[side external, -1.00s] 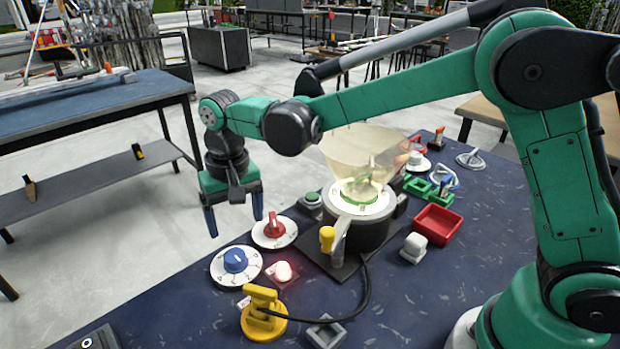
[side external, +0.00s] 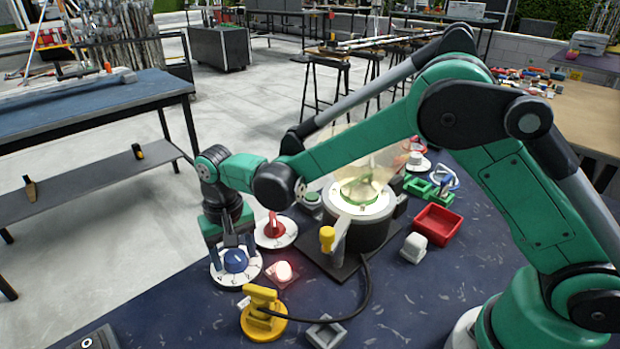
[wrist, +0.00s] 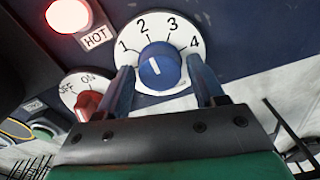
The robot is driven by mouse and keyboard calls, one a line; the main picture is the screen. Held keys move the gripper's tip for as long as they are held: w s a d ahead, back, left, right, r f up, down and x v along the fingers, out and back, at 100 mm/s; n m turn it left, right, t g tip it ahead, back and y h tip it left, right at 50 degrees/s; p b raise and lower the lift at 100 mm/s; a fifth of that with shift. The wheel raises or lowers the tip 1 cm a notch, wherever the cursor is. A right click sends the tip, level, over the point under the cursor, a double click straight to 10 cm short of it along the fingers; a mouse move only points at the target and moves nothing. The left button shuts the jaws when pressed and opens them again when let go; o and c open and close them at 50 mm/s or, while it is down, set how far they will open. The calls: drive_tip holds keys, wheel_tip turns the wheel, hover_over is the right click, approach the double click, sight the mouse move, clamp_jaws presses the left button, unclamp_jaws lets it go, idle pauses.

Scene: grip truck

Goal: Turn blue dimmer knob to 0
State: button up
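The blue dimmer knob (side external: 236,260) sits on a round white dial plate (side external: 221,275) at the front left of the blue table. In the wrist view the knob (wrist: 160,68) has a white pointer line, and the plate (wrist: 150,22) shows the numbers 1, 2, 3 and 4. The pointer line points between 2 and 1. No 0 is visible. My gripper (side external: 234,258) is lowered over the dial. In the wrist view its fingers (wrist: 163,85) are apart, one on each side of the knob, with gaps between finger and knob.
A red ON/OFF knob (side external: 274,226) on a white plate stands close by. A lit lamp (side external: 283,271) labelled HOT is right of the dial. A yellow handle (side external: 262,310) stands in front. A machine with a clear funnel (side external: 362,175) stands behind to the right.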

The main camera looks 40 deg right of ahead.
clamp_jaws()
drive_tip(key=shift+n, duration=0.4)
drive_tip(key=n, duration=0.7)
drive_tip(key=shift+n, duration=0.3)
drive_tip(key=n, duration=0.4)
drive_tip(key=shift+n, duration=1.7)
